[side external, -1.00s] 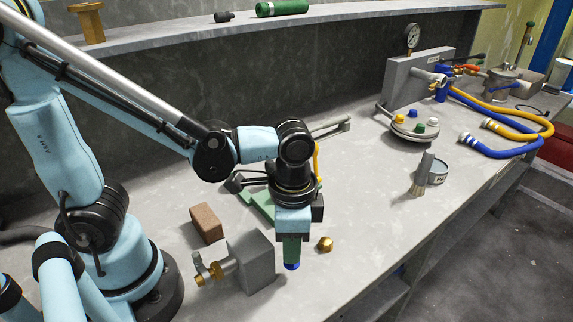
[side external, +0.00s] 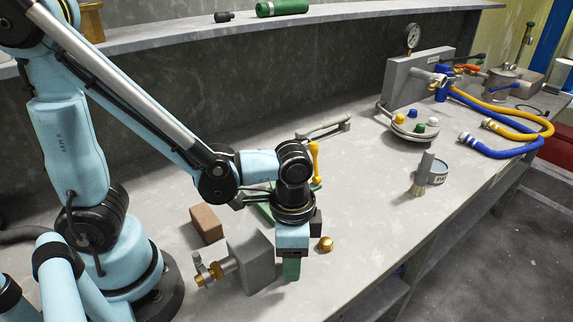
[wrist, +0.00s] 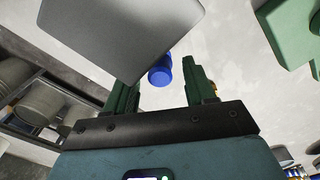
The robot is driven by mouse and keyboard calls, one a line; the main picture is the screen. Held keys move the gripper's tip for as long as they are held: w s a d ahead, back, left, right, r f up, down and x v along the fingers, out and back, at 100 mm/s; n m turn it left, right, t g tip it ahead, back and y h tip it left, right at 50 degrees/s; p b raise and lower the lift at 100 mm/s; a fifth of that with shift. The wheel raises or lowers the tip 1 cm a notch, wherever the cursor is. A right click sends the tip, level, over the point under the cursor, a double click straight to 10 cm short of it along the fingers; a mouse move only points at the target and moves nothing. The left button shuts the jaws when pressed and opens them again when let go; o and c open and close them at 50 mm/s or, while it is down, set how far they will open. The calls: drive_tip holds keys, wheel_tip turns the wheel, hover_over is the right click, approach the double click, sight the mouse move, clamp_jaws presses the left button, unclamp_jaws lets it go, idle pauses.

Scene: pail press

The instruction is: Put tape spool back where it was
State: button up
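My gripper (side external: 291,272) is low over the front of the bench, pointing down, right beside a grey block. In the wrist view its two green fingers stand apart. A short blue cylinder (wrist: 160,73) shows between and just beyond them, with a gap on either side; it may be the tape spool, but I cannot tell for sure. The fingers hide it in the side view. The grey block (side external: 251,262), with a brass and steel fitting (side external: 212,270) on its left, is close to the fingers; it also fills the upper left of the wrist view (wrist: 115,35).
A brown block (side external: 206,224) lies behind the grey block. A brass nut (side external: 326,244) is just right of my gripper. A green piece (wrist: 293,30) shows upper right in the wrist view.

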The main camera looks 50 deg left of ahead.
drive_tip(key=shift+r, duration=0.15)
wheel_tip(320, 180, up, 12)
drive_tip(key=w+a+f+n+t, duration=0.1)
drive_tip(key=w+a+n+t, duration=0.3)
drive_tip(key=a+n+t, duration=0.3)
drive_tip(key=a, duration=0.4)
drive_tip(key=shift+a+f, duration=0.2)
drive_tip(key=shift+a, duration=0.05)
idle(0.3)
